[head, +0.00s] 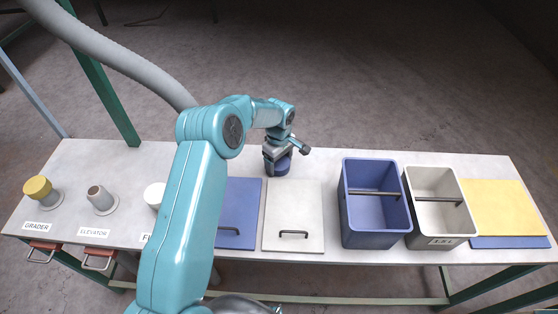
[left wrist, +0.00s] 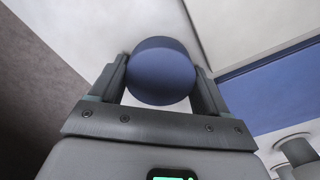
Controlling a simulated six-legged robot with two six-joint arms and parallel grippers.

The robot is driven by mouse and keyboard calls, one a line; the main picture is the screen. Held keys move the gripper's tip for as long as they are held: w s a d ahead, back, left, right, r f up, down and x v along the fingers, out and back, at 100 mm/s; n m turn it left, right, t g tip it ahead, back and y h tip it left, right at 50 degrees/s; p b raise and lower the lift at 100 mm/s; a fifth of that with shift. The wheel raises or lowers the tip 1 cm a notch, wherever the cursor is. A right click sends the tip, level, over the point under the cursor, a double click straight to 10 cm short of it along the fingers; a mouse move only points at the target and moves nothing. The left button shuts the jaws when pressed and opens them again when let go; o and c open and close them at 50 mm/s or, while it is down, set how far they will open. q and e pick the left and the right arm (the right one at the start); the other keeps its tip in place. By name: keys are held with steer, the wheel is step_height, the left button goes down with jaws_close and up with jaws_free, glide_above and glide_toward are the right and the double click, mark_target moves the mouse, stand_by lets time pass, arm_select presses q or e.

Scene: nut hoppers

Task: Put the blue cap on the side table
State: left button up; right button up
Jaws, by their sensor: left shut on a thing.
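The blue cap (head: 283,166) is a short dark blue round piece. My left gripper (head: 276,158) points down and is shut on it, at the back of the long white table (head: 330,164). In the left wrist view the blue cap (left wrist: 162,70) sits between the two fingers of my left gripper (left wrist: 160,80). I cannot tell whether the cap touches the tabletop. I cannot tell if this table is the one called the side table. My right gripper does not show.
A blue bin (head: 375,238) and a grey-white bin (head: 428,228) stand right of the cap. A white lid (head: 292,210), a blue lid (head: 240,205) and a yellow panel (head: 498,207) lie flat. A yellow-capped port (head: 38,188) and an open port (head: 100,198) are at left.

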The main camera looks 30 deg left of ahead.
mark_target(279, 162)
arm_select(q)
steer(key=shift+d+f+b, duration=0.1)
steer(key=shift+f+b, duration=0.1)
steer(key=shift+b, duration=0.15)
steer(key=o, duration=0.8)
steer(key=shift+c, duration=0.2)
steer(key=shift+r, duration=0.15)
steer(key=shift+r+p, duration=0.25)
steer(key=shift+p, duration=0.2)
step_height(279, 162, up, 12)
steer(key=b, duration=0.1)
steer(key=shift+f+b, duration=0.15)
steer(key=shift+b, duration=0.15)
steer(key=shift+s, duration=0.1)
